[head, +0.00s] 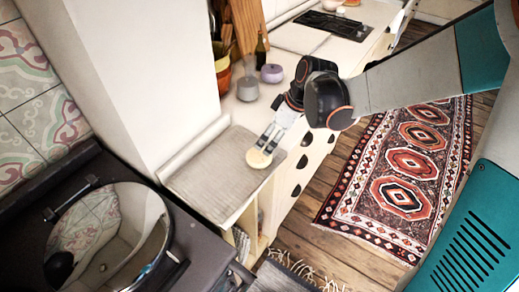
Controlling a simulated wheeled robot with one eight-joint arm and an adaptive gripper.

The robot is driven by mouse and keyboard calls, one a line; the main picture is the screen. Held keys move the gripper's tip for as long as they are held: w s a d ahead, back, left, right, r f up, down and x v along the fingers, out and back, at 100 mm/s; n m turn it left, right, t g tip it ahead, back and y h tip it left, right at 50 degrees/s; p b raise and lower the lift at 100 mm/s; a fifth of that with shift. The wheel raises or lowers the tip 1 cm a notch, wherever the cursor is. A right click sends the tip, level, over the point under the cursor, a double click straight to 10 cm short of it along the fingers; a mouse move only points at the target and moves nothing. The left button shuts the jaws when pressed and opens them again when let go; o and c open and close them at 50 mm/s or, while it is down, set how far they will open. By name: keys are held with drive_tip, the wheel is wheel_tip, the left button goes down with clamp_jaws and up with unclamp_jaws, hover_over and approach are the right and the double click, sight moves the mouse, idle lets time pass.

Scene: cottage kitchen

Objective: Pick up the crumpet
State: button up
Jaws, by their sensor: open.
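The crumpet (259,158) is a small round pale-yellow disc lying on the grey ribbed drainboard-like surface, near its right edge. The fingers hide a little of the crumpet's far side. The jaws are open.
The ribbed surface (210,185) is otherwise clear. A grey pot (248,89), a purple pot (271,73) and a dark bottle (260,48) stand behind. A white wall (140,70) rises at left.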

sight(257, 154)
drive_tip(key=b+x, duration=0.1)
drive_tip(key=x, duration=0.3)
drive_tip(key=shift+w+a+f, duration=0.15)
drive_tip(key=shift+f, duration=0.2)
drive_tip(key=shift+s+a+b+x, duration=0.15)
drive_tip(key=shift+b+x, duration=0.4)
drive_tip(key=shift+x, duration=0.8)
drive_tip(key=shift+s+a+b+x, duration=0.15)
drive_tip(key=shift+b+x, duration=0.35)
drive_tip(key=shift+x, duration=0.8)
drive_tip(key=shift+r, duration=0.1)
drive_tip(key=c, duration=0.9)
